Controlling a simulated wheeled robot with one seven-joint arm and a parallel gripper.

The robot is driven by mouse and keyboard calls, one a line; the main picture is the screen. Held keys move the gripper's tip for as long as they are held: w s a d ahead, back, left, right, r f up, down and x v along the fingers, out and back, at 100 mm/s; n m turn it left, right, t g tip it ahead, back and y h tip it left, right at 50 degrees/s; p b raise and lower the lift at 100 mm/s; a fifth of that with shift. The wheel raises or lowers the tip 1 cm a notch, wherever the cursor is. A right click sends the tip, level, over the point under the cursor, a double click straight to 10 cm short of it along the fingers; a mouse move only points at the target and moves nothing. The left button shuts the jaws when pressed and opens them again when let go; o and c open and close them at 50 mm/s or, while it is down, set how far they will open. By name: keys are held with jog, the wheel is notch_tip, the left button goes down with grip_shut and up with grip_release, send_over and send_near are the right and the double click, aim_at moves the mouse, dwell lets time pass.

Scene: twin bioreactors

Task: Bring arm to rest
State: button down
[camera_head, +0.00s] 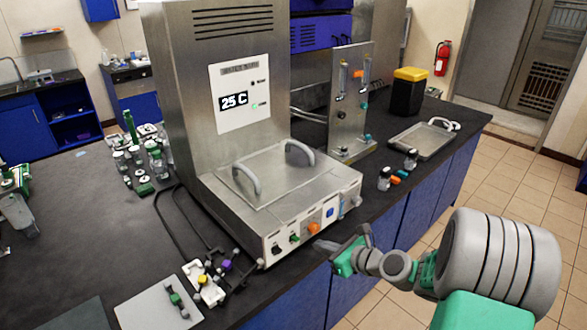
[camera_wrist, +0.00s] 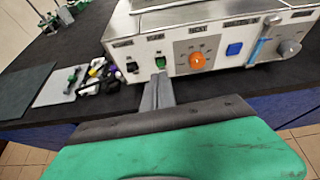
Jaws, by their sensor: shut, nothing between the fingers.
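My gripper (camera_head: 328,247) is at the front edge of the bench, close to the front panel of the steel water bath (camera_head: 205,110). In the wrist view its fingers (camera_wrist: 157,92) are shut together and empty, pointing at the panel near the green switch (camera_wrist: 160,62). I cannot tell whether the fingertips touch the panel. My arm reaches in from the lower right of the head view. The bath's display reads 25 C, and its lid with two handles (camera_head: 270,170) is closed.
An orange knob (camera_wrist: 197,60) and a blue button (camera_wrist: 234,49) sit on the panel. Small bottles (camera_head: 385,179) and a metal tray (camera_head: 424,140) stand right of the bath. Connectors and a grey plate (camera_head: 150,308) lie left. The tiled floor at right is clear.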

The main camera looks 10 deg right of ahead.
jog(key=s+f+n+g+h, duration=0.1)
jog(key=s+f+n+g, duration=0.6)
jog(key=s+f+n, duration=0.7)
jog(key=s+d+r+n+g+h, duration=0.35)
jog(key=s+d+n, duration=0.25)
jog(key=s+n, duration=0.3)
notch_tip(320, 180, up, 7)
jog(key=s+d+n+h, duration=0.2)
jog(key=w+a+r+n+t, duration=0.1)
jog(key=w+a+r+t, duration=0.1)
jog(key=a+r, duration=0.2)
jog(key=w+a+r+n+t+b, duration=0.1)
jog(key=w+a+r+n+t, duration=0.1)
jog(key=r, duration=0.7)
jog(key=shift+w+a+h, duration=0.45)
jog(key=shift+w+a, duration=0.1)
jog(key=shift+a, duration=0.5)
jog(key=shift+t, duration=0.25)
